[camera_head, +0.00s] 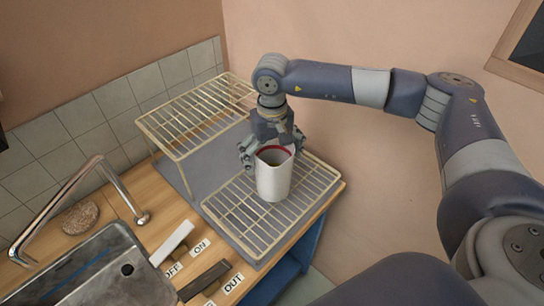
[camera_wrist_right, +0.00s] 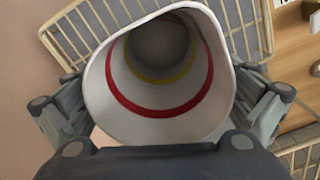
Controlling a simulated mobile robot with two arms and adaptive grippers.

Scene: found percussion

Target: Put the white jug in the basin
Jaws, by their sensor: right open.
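The white jug (camera_head: 273,180) stands upright on the lower wire rack at the right end of the counter. It also shows in the wrist view (camera_wrist_right: 100,85), where I look down into its mouth and see a red band and a yellow band inside. My right gripper (camera_head: 270,150) is above and around the jug's rim, with its fingers (camera_wrist_right: 160,115) open on either side. I cannot tell whether a finger touches the jug. The metal basin (camera_head: 120,285) is at the lower left, partly out of frame. My left gripper is not in view.
The lower wire rack (camera_head: 232,212) lies under the jug, and a raised rack (camera_head: 195,112) stands behind it. A tap (camera_head: 70,190) arches beside the basin. A pale lever (camera_head: 172,243) and a dark lever (camera_head: 205,281) with labels lie between basin and rack. A brown round stone-like thing (camera_head: 80,218) sits behind.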

